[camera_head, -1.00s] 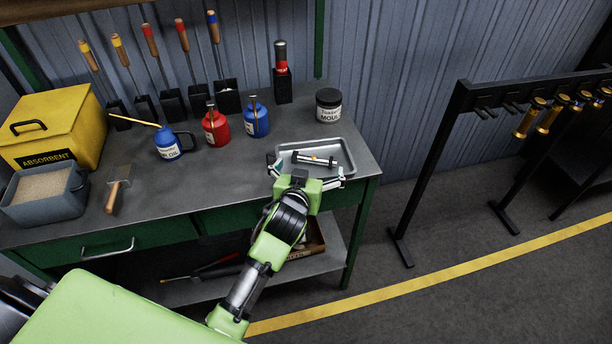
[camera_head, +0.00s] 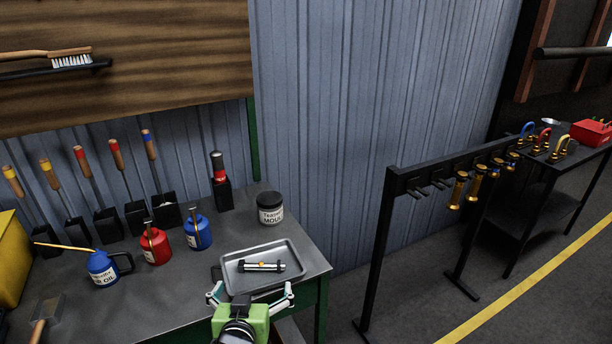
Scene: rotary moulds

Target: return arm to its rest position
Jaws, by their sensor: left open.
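My left gripper (camera_head: 250,294), green with pale fingers, is at the front edge of the metal tray (camera_head: 285,247) on the workbench. Its fingers are spread apart, with nothing between them. A small silver cylinder with dark ends and an orange spot (camera_head: 262,266) lies in the tray, just beyond the fingertips and apart from them. Most of my left arm is below the picture. My right gripper is not in view.
Near the tray stand a dark jar (camera_head: 270,208), a blue can (camera_head: 198,232), a red can (camera_head: 155,245) and a blue oil can (camera_head: 102,268). A black rack (camera_head: 384,240) with brass-coloured tools is on the right. Floor shows between bench and rack.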

